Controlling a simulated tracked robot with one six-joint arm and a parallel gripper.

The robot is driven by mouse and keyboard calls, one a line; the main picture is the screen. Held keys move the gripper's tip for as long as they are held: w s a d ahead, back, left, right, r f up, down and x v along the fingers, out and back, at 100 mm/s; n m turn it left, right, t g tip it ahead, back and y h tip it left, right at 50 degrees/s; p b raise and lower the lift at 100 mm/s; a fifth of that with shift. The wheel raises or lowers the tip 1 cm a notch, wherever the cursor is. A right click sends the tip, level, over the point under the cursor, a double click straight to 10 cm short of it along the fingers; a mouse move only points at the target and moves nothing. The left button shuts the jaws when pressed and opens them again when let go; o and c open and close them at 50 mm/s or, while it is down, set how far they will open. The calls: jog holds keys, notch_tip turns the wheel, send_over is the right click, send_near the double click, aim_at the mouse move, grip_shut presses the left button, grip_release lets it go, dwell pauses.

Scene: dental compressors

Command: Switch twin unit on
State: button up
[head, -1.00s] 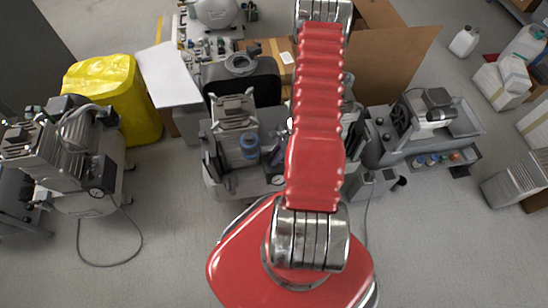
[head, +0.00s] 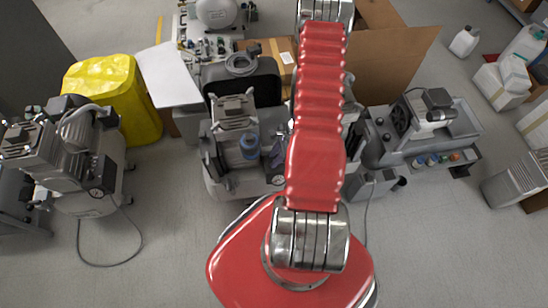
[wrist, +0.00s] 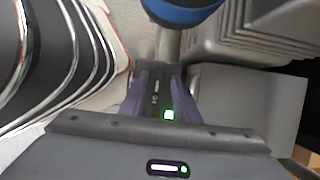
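A grey twin-headed compressor unit (head: 235,115) stands in the middle of the head view, its right side hidden by my arm. A blue canister (head: 249,146) is at its front; a blue part also shows at the top of the wrist view (wrist: 184,10). In the wrist view, my gripper (wrist: 160,85) has its two dark purple fingers apart, either side of a grey part. In the head view the gripper is mostly hidden.
Another compressor (head: 75,150) stands at left by a yellow bag (head: 110,85). A grey unit with a motor (head: 425,120) is at right. Grey floor in front is clear except for cables.

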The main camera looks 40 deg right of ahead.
jog(key=v, duration=1.3)
jog(key=shift+r, duration=0.3)
jog(key=shift+s+d, duration=0.1)
dwell(0.5)
jog(key=a+r+n+t+h, duration=0.1)
jog(key=a+r+n, duration=0.7)
jog(key=r, duration=0.5)
jog(key=s+a+r+n+t+h, duration=0.1)
jog(key=a+r+n, duration=0.7)
jog(key=a+r, duration=0.3)
jog(key=a+r+n+t+h, duration=0.1)
jog(key=a+r+n, duration=0.8)
jog(key=r, duration=0.8)
jog(key=shift+s+a+h, duration=0.3)
jog(key=shift+s+a, duration=0.05)
jog(key=shift+s, duration=0.05)
